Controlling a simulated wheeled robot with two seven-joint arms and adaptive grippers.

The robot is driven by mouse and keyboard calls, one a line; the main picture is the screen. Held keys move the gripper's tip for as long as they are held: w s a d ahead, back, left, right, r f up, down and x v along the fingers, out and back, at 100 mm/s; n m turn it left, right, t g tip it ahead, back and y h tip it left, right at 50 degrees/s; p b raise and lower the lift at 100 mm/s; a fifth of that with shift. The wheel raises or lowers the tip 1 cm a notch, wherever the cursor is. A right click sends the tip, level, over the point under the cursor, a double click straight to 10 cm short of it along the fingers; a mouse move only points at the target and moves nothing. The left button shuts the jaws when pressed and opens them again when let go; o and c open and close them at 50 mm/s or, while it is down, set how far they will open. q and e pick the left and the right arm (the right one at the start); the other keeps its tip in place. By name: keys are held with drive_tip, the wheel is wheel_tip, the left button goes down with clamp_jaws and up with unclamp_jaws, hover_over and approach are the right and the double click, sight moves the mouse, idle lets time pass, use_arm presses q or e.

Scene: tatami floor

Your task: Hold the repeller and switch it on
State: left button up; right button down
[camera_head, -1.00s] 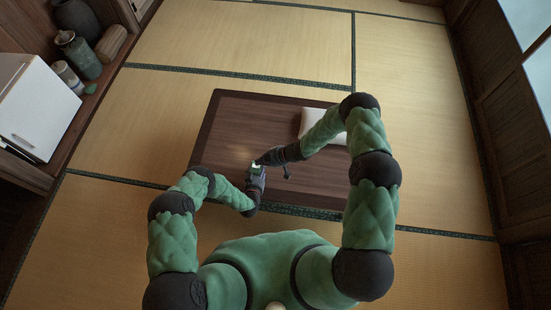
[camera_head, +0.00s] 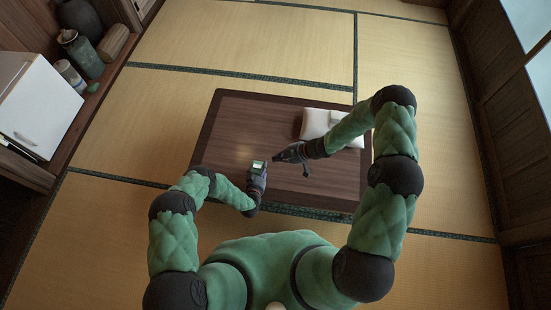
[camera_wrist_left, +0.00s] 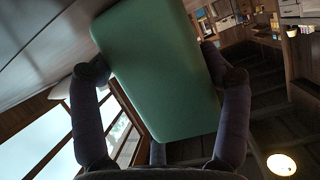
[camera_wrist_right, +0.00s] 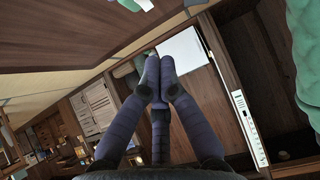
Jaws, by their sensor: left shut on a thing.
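The repeller is a small green box (camera_head: 259,165) with a pale lit face in the head view. It stands above the near part of the low table. My left gripper (camera_head: 257,180) is shut on it. In the left wrist view the repeller (camera_wrist_left: 160,75) is a large green block with a finger on each side. My right gripper (camera_head: 280,156) is just right of the repeller, apart from it. In the right wrist view its fingertips (camera_wrist_right: 158,68) meet with nothing between them.
The dark wooden low table (camera_head: 235,120) is mostly bare. A white cushion-like thing (camera_head: 317,122) lies on its right part, by my right forearm. A white cabinet (camera_head: 38,105) and several jars (camera_head: 82,53) stand at the far left. Tatami floor is open around the table.

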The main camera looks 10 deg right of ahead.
drive_tip(key=shift+w+a+r+y, duration=0.3)
drive_tip(key=shift+w+y, duration=0.2)
drive_tip(key=shift+w, duration=0.1)
hover_over(257, 165)
drive_tip(key=f, duration=0.5)
drive_tip(key=shift+s+d+f, duration=0.3)
drive_tip(key=shift+d+f, duration=0.1)
drive_tip(key=shift+w+a+f, duration=0.15)
drive_tip(key=shift+a+f, duration=0.05)
drive_tip(key=shift+f, duration=0.85)
drive_tip(key=shift+a+f, duration=0.15)
drive_tip(key=shift+f, duration=0.85)
